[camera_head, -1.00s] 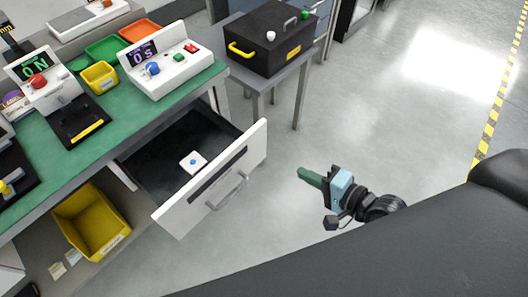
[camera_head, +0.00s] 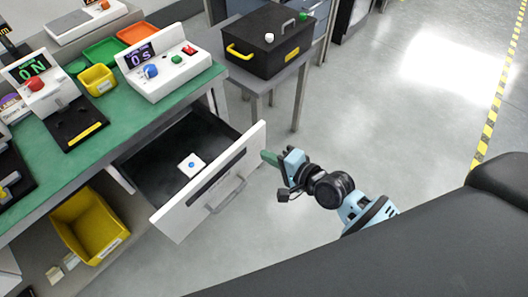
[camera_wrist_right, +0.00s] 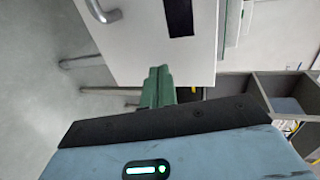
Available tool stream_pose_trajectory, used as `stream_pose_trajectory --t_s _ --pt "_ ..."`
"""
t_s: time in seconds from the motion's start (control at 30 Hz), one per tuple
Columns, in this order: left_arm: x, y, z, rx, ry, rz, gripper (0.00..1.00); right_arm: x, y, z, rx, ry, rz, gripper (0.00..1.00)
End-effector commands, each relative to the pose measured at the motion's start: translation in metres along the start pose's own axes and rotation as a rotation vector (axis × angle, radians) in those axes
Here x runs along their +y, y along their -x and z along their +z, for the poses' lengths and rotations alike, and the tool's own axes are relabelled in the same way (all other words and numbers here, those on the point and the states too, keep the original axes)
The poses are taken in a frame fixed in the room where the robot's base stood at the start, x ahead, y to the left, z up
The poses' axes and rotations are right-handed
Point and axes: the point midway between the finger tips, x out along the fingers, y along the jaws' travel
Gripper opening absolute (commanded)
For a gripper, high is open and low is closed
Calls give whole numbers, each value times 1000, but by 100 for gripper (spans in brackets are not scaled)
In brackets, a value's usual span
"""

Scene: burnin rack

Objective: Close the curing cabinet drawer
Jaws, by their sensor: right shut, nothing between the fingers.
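The drawer (camera_head: 213,184) under the green-topped bench is pulled out, with its white front panel and metal handle (camera_head: 226,196) facing the lower right. A small white piece with a blue dot (camera_head: 191,165) lies inside it. My right gripper (camera_head: 268,157) is shut and empty, with its green fingertips close to the right end of the drawer front. Whether they touch it I cannot tell. In the right wrist view the shut fingers (camera_wrist_right: 158,85) point at the white drawer front (camera_wrist_right: 150,40), its handle (camera_wrist_right: 100,12) at upper left. My left gripper is not in view.
The green bench (camera_head: 110,125) carries a white timer box (camera_head: 170,70), trays and a yellow bin. A larger yellow bin (camera_head: 92,225) stands below it. A black case (camera_head: 268,45) sits on a grey side table (camera_head: 290,78). The floor at right is clear.

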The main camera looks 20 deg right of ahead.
Motion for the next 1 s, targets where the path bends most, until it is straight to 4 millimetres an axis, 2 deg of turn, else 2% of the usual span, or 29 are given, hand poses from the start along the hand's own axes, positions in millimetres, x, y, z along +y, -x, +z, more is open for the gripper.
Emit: stream_pose_trajectory --t_s 0.2,0.73,0.87,1.0 --pt "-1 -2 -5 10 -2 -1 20 -6 -17 -1 1 0 0 0" --pt "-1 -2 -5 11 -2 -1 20 -8 -23 0 1 -1 0 0" --pt "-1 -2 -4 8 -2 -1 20 -12 -35 0 1 -2 -2 0" --pt "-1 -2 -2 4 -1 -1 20 -20 -59 0 0 -2 -3 0"
